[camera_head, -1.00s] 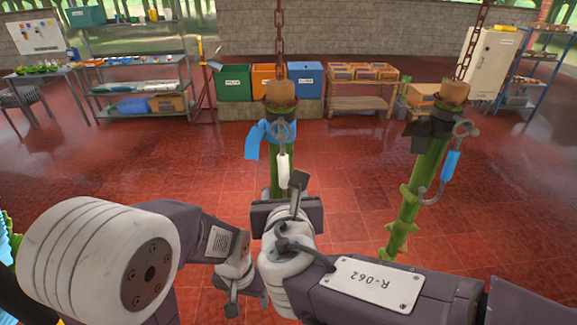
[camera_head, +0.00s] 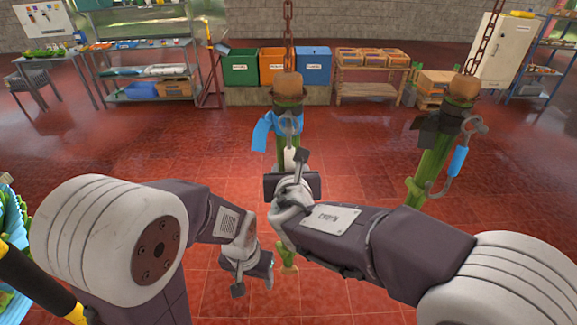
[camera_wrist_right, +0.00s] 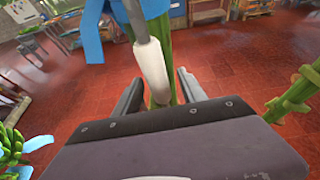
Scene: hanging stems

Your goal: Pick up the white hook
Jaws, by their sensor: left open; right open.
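The white hook (camera_head: 290,157), a grey metal hook with a white handle, hangs on the left green stem, by a blue band. Its lower handle is hidden behind my right gripper (camera_head: 292,178) in the head view. In the right wrist view the white handle (camera_wrist_right: 153,72) hangs upright, slightly tilted, between the two open fingers of my right gripper (camera_wrist_right: 161,82); I cannot tell whether they touch it. My left gripper (camera_head: 248,272) is lower down, beside the right arm, open and apart from the hook.
A second hook with a blue handle (camera_head: 458,161) hangs on the right stem (camera_head: 428,170). Both stems hang from chains. A blue band (camera_head: 264,130) sticks out left of the white hook. Bins (camera_head: 240,68) and shelves stand far behind. Red floor between is clear.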

